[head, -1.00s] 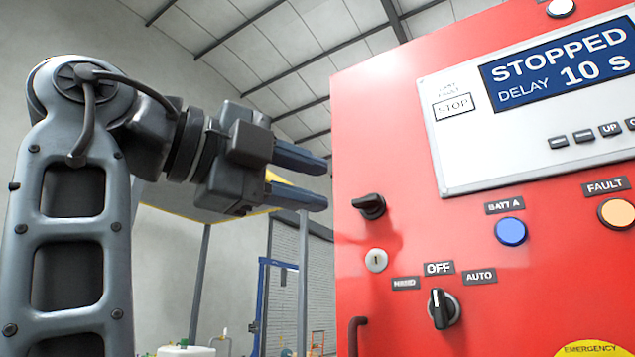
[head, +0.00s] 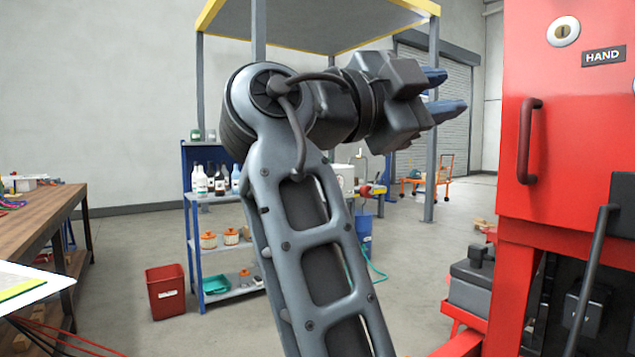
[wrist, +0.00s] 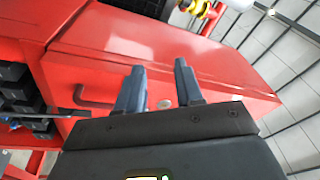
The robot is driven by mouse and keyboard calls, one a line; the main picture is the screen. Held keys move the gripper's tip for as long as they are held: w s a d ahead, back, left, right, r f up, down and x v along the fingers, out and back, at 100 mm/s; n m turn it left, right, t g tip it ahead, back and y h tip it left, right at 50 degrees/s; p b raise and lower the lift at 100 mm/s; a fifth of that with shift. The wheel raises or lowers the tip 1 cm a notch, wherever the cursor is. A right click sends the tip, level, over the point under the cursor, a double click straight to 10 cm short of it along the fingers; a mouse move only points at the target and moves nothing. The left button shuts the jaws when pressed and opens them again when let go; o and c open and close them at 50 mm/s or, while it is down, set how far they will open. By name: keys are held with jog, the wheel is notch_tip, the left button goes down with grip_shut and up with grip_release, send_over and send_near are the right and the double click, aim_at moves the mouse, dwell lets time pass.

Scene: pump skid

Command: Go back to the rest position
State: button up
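My gripper (head: 447,92) is raised in the middle of the head view, its two blue fingers pointing right toward the red control cabinet (head: 566,130). The fingers are apart with nothing between them. In the wrist view my gripper (wrist: 160,88) also shows its two fingers spread and empty, with the red cabinet (wrist: 210,65) beyond them. I cannot tell the distance between the fingertips and the cabinet. The cabinet's door handle (head: 529,140) and the HAND label (head: 603,57) show in the head view.
A wooden workbench (head: 40,222) stands at the left. A blue shelf rack (head: 203,270) with bottles is behind my arm, with a red bin (head: 166,291) on the floor beside it. An orange cart (head: 430,178) stands farther back. Grey floor (head: 120,255) is open between bench and bin.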

jog(key=w+d+f+n+t+y, duration=0.1)
jog(key=w+f+n+t+y, duration=0.2)
jog(key=f+n, duration=0.7)
jog(key=w+d+f+n+t+y, duration=0.1)
jog(key=f+n+t+y, duration=0.3)
jog(key=f, duration=1.2)
jog(key=s+d+f+n+y, duration=0.1)
jog(key=s+f+n+y, duration=0.3)
jog(key=s+f, duration=0.5)
jog(key=s+d+f+n+y, duration=0.1)
jog(key=s+f+n+y, duration=0.35)
jog(key=f, duration=0.85)
jog(key=s+d+f+n+g+y, duration=0.1)
jog(key=s+f, duration=0.1)
jog(key=s, duration=0.8)
jog(key=s+d+f+n+y, duration=0.1)
jog(key=s+f+n+y, duration=0.1)
jog(key=s, duration=0.9)
jog(key=w+d+r+v, duration=0.1)
jog(key=r+v, duration=0.1)
jog(key=v, duration=1.1)
notch_tip(320, 180, up, 15)
jog(key=p, duration=1.4)
jog(key=shift+s+f+m+h, duration=0.15)
jog(key=shift+s+m+h, duration=0.2)
jog(key=shift+s+m, duration=0.1)
